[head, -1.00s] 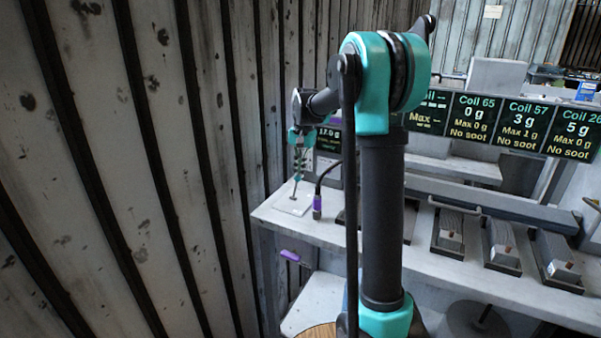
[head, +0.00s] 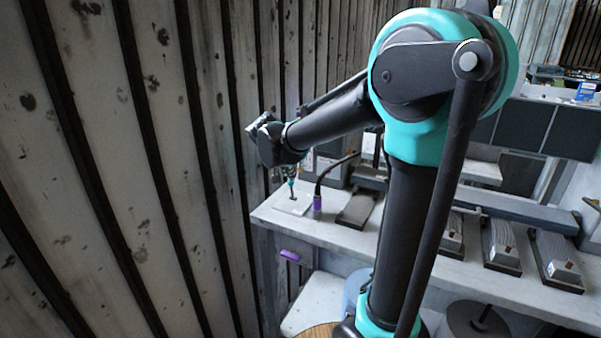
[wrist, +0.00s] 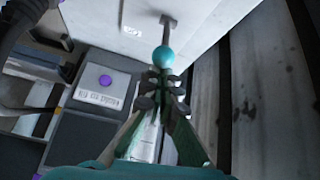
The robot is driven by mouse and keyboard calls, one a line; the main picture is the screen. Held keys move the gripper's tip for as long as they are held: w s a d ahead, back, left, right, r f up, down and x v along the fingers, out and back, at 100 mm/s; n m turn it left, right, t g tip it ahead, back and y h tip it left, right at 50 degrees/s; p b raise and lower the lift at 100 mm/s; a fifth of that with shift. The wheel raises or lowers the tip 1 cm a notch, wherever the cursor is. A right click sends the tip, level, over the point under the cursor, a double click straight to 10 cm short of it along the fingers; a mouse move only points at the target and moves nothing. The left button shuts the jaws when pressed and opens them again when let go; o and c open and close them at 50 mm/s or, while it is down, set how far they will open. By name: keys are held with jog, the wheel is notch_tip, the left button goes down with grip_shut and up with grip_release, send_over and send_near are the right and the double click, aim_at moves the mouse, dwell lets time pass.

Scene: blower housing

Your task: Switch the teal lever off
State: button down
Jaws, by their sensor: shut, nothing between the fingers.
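The teal lever shows in the wrist view as a round teal knob (wrist: 162,58) on a thin grey stem, rising from a pale plate (wrist: 130,20). In the head view the small knob (head: 291,183) stands above the white plate (head: 290,206) at the left end of the bench. My gripper (wrist: 160,76) is shut and empty, its fingertips right by the knob in the wrist view. I cannot tell whether they touch. In the head view my gripper (head: 289,174) is small and partly hidden by my wrist, just above the knob.
A purple-ended cable (head: 317,203) stands right of the plate. A box with a purple button (wrist: 105,80) shows in the wrist view. The ribbed wall (head: 150,170) is close on the left. Several dark trays with grey blocks (head: 502,245) line the bench.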

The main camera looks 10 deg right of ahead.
aim_at(288, 182)
jog(key=shift+s+a+f+t+h, duration=0.2)
jog(key=shift+s+a+t+h, duration=0.1)
jog(key=shift+s+a+t, duration=0.25)
jog(key=shift+s+a+f+t+h, duration=0.2)
jog(key=shift+s+a+t+h, duration=0.15)
jog(key=shift+s, duration=0.35)
jog(key=shift+s, duration=0.1)
